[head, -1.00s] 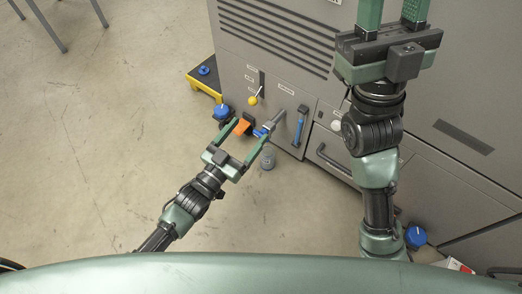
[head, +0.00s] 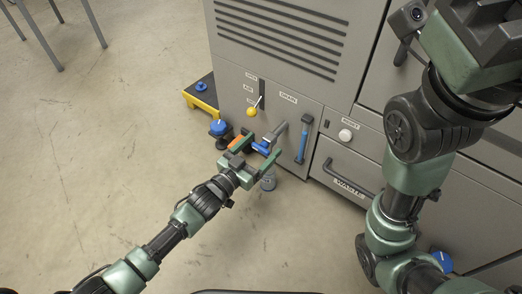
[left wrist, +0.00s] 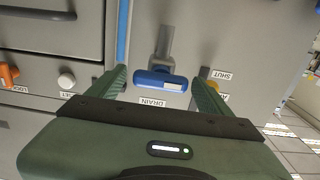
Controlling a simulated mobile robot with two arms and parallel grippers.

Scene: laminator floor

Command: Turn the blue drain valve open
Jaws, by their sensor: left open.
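The blue drain valve handle (head: 261,148) sits on a grey pipe (head: 277,133) under the DRAIN label on the machine front. My left gripper (head: 261,149) is open, with one finger on either side of the handle. In the left wrist view the blue handle (left wrist: 160,80) lies crosswise between the fingertips, with gaps visible on both sides. No grip on it shows. My right gripper (head: 488,28) is cut off at the upper right edge, and its fingertips are out of view.
A yellow ball lever (head: 252,112) and a long blue handle (head: 303,140) flank the valve. An orange part (head: 235,144) is close to my left gripper.

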